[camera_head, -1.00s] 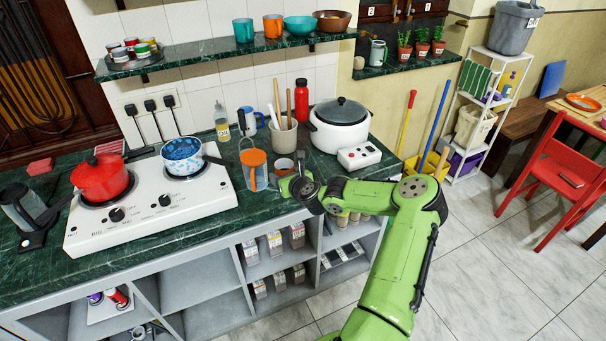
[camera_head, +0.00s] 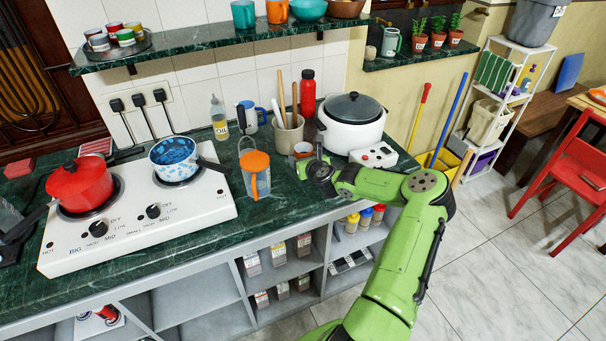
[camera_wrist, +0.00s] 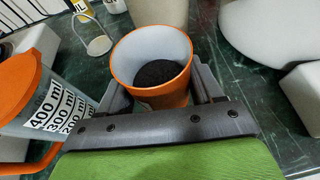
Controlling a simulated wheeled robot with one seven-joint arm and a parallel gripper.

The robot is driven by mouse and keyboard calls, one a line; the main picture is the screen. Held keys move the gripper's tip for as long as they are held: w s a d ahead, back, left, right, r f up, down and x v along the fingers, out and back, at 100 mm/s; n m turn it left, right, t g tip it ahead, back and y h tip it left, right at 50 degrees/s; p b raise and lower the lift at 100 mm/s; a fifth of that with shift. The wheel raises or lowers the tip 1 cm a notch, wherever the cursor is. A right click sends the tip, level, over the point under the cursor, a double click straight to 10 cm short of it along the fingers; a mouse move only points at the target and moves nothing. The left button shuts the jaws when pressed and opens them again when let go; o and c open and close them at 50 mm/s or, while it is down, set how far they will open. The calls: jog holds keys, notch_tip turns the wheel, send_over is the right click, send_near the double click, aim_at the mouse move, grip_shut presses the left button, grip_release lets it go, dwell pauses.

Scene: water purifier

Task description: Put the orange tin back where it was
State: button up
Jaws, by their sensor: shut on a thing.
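The orange tin (camera_wrist: 165,95) has a white inside with dark grounds in it. In the wrist view it stands upright between the two fingers of my gripper (camera_wrist: 160,98), which is shut on it from both sides.
A measuring jug with an orange lid (camera_head: 256,174) stands left of my gripper, close by in the wrist view. The utensil crock (camera_head: 288,135) is behind, and the white cooker (camera_head: 352,127) and white control box (camera_head: 374,157) are to the right. The counter's front edge is near.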

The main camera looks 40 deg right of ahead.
notch_tip(320, 180, down, 6)
jog(key=shift+w+r+b, duration=0.1)
jog(key=shift+r+b, duration=0.15)
jog(key=shift+b, duration=0.6)
jog(key=shift+r, duration=0.15)
jog(key=o, duration=0.6)
jog(key=shift+f, duration=0.2)
jog(key=o, duration=0.4)
jog(key=shift+o, duration=0.2)
jog(key=shift+r, duration=0.1)
